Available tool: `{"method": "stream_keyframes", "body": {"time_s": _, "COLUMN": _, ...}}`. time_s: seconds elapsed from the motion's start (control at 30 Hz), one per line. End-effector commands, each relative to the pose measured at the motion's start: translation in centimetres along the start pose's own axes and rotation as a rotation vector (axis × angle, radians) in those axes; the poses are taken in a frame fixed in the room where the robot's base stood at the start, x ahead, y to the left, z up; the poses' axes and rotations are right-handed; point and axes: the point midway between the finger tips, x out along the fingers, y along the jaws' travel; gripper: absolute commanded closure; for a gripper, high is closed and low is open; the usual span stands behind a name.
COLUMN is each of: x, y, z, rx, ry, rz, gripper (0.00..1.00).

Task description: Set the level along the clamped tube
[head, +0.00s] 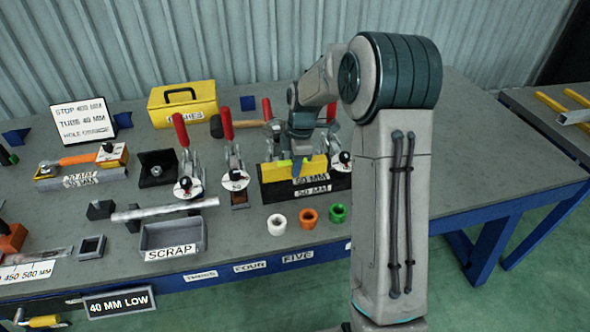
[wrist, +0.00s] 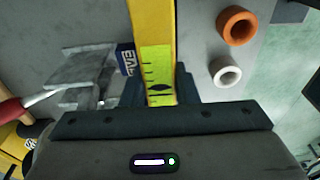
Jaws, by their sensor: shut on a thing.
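The level is a yellow bar; in the head view its yellow body (head: 277,172) shows at the black rack labelled 50 MM (head: 290,192). In the wrist view the level (wrist: 152,22) runs up between my fingers, with its yellow-green vial facing me. My gripper (wrist: 160,92) is shut on the level; in the head view my gripper (head: 304,158) is over the rack, partly hidden by my arm. I cannot tell whether the level still touches the rack.
A grey SCRAP bin (head: 172,237) stands in front of the tube. White (head: 277,224), orange (head: 309,215) and green (head: 338,213) rings sit before the rack. A yellow box (head: 183,103) is behind.

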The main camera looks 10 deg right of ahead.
Motion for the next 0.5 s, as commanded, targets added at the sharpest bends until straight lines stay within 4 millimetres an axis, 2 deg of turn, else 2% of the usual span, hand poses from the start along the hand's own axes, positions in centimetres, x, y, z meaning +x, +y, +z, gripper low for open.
{"method": "stream_keyframes", "body": {"time_s": 0.17, "x": 2.4, "y": 0.0, "z": 0.2, "rx": -0.003, "ry": 0.000, "rz": -0.002, "gripper": 1.00}}
{"method": "stream_keyframes", "body": {"time_s": 0.5, "x": 2.9, "y": 0.0, "z": 0.3, "rx": -0.001, "ry": 0.000, "rz": 0.000, "gripper": 1.00}}
